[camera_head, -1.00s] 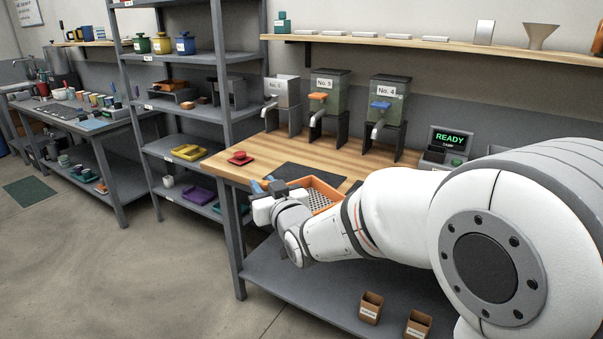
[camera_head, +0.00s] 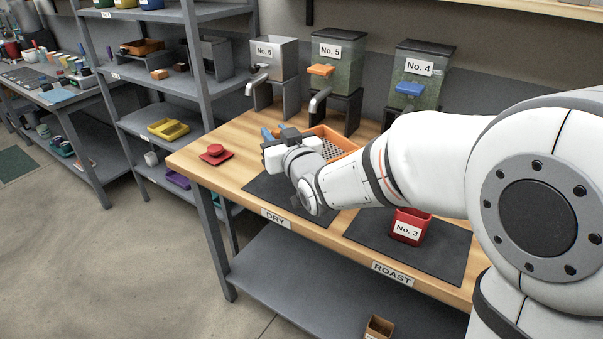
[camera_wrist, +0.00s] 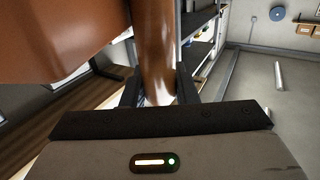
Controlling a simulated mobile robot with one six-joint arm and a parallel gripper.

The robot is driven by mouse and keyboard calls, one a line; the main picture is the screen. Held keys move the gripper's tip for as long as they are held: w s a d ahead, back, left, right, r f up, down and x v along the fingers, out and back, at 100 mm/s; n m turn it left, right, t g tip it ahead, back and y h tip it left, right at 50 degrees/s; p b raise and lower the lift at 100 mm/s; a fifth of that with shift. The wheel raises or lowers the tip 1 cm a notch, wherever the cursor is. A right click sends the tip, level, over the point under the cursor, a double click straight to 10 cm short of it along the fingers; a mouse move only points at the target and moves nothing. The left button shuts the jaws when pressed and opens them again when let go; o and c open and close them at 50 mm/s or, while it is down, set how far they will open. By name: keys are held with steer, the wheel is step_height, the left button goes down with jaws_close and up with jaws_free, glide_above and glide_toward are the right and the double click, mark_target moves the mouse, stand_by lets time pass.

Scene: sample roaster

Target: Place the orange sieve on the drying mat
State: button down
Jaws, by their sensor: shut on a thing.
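The orange sieve (camera_head: 338,137), a tray with a perforated grey bottom, is partly hidden behind my arm in the head view. My gripper (camera_head: 276,146) is shut on its handle. In the wrist view the handle (camera_wrist: 155,45) stands between the fingers (camera_wrist: 158,92), and the sieve's orange side (camera_wrist: 60,40) fills the upper left. The drying mat (camera_head: 262,187) is a dark mat at the bench's front left, above the DRY label. My gripper is over the mat's back part in the picture. I cannot tell whether the sieve touches anything.
A red lidded piece (camera_head: 213,154) sits left of the mat. A red No. 3 cup (camera_head: 408,226) stands on the dark ROAST mat (camera_head: 440,255) to the right. Dispensers No. 6 (camera_head: 273,62), No. 5 (camera_head: 338,70) and No. 4 (camera_head: 420,75) line the back.

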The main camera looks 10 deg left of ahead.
steer(key=f, duration=0.5)
steer(key=shift+a+f, duration=0.25)
steer(key=shift+f, duration=0.05)
step_height(320, 180, down, 4)
steer(key=shift+f+b, duration=0.1)
steer(key=shift+b, duration=0.3)
steer(key=shift+d, duration=0.1)
steer(key=c, duration=1.1)
jaws_free()
steer(key=shift+c, duration=0.2)
steer(key=b+v, duration=0.8)
steer(key=v, duration=0.4)
